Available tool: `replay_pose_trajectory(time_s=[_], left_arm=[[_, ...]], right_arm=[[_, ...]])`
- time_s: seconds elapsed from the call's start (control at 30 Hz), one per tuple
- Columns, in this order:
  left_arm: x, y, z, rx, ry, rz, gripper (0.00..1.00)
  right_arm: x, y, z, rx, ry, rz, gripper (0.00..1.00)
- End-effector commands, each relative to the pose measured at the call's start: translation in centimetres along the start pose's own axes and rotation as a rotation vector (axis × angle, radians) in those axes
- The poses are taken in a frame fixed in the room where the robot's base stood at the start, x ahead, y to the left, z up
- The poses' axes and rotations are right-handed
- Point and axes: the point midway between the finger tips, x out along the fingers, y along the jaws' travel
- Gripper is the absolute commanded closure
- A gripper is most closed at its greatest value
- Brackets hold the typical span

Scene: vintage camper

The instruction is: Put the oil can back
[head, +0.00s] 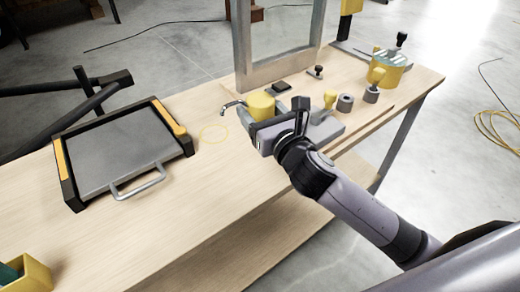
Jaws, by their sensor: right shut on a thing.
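My left gripper is not in view.
A grey tray-like case (115,155) with a handle lies on the left. A grey block (325,131), small stamp-like tools (371,93) and a yellow-green holder (385,70) are on the right. An upright frame (243,50) stands behind. The front bench is clear.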

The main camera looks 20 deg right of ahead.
Motion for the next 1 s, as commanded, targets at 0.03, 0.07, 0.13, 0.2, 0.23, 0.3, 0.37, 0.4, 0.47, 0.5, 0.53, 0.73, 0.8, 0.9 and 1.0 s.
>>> replay_pose_trajectory(time_s=[0.03,0.07,0.13,0.2,0.23,0.3,0.37,0.4,0.47,0.5,0.53,0.73,0.8,0.9,1.0], left_arm=[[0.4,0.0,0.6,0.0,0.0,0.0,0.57],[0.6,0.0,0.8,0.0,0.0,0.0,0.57],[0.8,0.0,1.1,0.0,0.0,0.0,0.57],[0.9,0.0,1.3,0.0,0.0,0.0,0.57],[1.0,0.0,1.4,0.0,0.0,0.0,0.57],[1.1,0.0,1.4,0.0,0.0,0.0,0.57],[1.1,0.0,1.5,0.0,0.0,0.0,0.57],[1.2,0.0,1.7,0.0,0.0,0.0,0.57],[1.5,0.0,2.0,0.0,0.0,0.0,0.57],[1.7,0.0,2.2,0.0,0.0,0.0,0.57],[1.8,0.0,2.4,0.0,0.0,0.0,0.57],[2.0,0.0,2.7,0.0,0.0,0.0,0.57],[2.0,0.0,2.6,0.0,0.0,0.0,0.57],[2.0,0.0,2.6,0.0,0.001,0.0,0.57],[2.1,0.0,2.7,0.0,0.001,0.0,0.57]], right_arm=[[-0.1,0.0,-1.9,0.004,0.005,-0.001,0.72],[0.0,0.0,-2.5,0.004,0.004,-0.001,0.72],[0.0,0.0,-3.9,0.005,0.002,-0.001,0.72],[0.0,0.0,-4.8,0.003,0.002,-0.001,0.72],[0.0,0.0,-5.1,0.004,0.0,-0.001,0.72],[0.0,0.0,-5.5,0.002,-0.002,-0.001,0.72],[0.0,0.0,-5.9,0.001,-0.001,-0.001,0.72],[0.0,0.0,-6.4,0.002,0.0,0.0,0.72],[0.0,0.0,-7.4,0.004,0.002,-0.001,0.72],[0.0,0.0,-8.2,0.003,0.001,-0.001,0.72],[0.0,0.0,-8.7,0.004,0.002,-0.001,0.72],[0.0,0.0,-9.9,0.001,-0.002,0.001,0.72],[0.0,0.0,-9.8,0.001,-0.002,0.001,0.72],[0.0,0.0,-9.8,0.0,-0.002,0.001,0.72],[0.0,0.0,-10.0,0.0,-0.002,0.001,0.72]])
